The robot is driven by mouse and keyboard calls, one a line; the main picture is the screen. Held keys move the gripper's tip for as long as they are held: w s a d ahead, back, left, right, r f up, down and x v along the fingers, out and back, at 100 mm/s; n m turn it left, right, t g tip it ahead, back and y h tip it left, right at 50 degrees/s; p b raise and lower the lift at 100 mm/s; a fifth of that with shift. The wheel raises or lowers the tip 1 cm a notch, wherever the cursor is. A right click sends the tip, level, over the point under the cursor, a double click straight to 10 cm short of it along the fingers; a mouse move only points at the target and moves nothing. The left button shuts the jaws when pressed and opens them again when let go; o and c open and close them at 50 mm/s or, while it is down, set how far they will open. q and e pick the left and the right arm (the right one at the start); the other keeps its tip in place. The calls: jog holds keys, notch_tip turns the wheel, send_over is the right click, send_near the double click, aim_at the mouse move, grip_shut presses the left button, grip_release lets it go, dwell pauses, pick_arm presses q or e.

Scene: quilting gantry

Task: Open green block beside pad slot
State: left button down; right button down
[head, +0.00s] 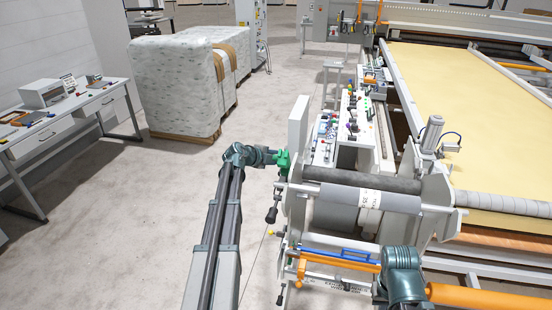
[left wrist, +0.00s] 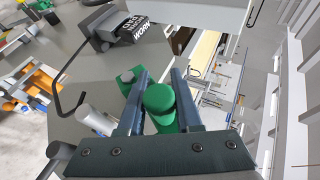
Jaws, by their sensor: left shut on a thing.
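The green block (head: 282,161) is at the left side of the roller machine, at the end of my left arm. It has a round green knob (left wrist: 160,99) and a squarer green part (left wrist: 130,80) in the left wrist view. My left gripper (head: 273,158) is shut on the green block, with its two fingers on either side of the knob. The fingers (left wrist: 158,85) hide part of it. I cannot make out the pad slot. My right arm's teal joint shows at the lower right in the head view, but its gripper does not show.
A grey roller (head: 370,197) and its end plate stand right of the green block. A control panel (head: 345,125) lies behind it. A lettered black label (left wrist: 134,28) is close by. An orange bar (head: 490,298) is at the lower right. Open floor (head: 130,210) lies to the left.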

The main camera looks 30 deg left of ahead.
pick_arm(q)
jog(key=shift+f, duration=0.1)
dwell(0.6)
jog(key=c, duration=0.9)
grip_release()
jog(key=o, duration=0.3)
jog(key=shift+w+a+f, duration=0.1)
jog(key=shift+w+f, duration=0.1)
jog(key=shift+w, duration=0.1)
jog(key=shift+s+r, duration=0.15)
jog(key=shift+s, duration=0.05)
jog(key=shift+s+r+p, duration=0.25)
jog(key=shift+p, duration=0.05)
jog(key=p+v, duration=0.6)
jog(key=v, duration=0.7)
pick_arm(e)
notch_tip(320, 180, up, 7)
jog(key=shift+w+f, duration=0.15)
pick_arm(q)
jog(key=shift+s, duration=0.1)
